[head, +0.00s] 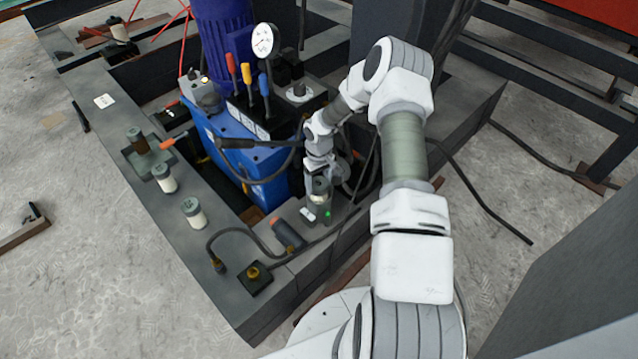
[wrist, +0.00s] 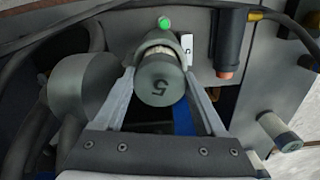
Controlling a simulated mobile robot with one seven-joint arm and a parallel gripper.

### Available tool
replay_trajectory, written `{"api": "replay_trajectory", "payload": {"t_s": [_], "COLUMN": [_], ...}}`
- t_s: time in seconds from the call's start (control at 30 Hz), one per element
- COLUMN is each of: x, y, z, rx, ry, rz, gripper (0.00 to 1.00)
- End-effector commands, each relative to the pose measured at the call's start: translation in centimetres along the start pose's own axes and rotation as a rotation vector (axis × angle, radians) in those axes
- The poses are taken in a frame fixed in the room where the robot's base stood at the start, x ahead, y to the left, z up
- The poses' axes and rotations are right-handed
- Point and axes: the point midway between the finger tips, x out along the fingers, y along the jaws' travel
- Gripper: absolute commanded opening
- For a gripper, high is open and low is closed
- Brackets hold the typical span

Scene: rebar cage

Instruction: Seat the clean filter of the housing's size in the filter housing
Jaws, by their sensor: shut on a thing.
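My gripper (wrist: 159,76) is shut on a filter (wrist: 158,84), one finger on each side of it. Its grey-green end cap carries a dark "5" and faces the wrist camera. The filter housing (wrist: 160,38) shows as a grey rounded rim just behind the filter, beside a green light. In the head view my gripper (head: 320,170) points down over the filter (head: 320,187) at the front corner of the frame. The filter looks upright and in line with the housing. How deep it sits in the housing is hidden.
Two pale filters with dark caps, one nearer (head: 194,213) and one farther (head: 165,178), stand on the left beam. A brownish filter (head: 137,140) stands behind them. A dark orange-tipped cylinder (head: 288,235) and cable lie beside the housing. The blue power unit (head: 262,170) stands behind.

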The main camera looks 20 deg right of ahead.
Motion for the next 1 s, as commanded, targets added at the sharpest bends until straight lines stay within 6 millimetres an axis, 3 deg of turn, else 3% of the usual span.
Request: {"api": "replay_trajectory", "payload": {"t_s": [0.03,0.17,0.2,0.57,0.67,1.0], "x": [-0.1,-0.1,-0.1,-1.0,-2.3,-10.1], "y": [0.0,0.0,0.0,0.0,0.1,0.1], "z": [0.0,0.0,0.0,0.0,-0.1,-0.1], "rx": [0.000,0.000,0.000,0.001,0.000,0.000], "ry": [0.001,0.001,0.001,0.001,0.003,0.002], "rz": [0.000,0.000,0.000,-0.001,0.000,0.002], "gripper": [0.75,0.98,1.00,1.00,1.00,1.00]}}
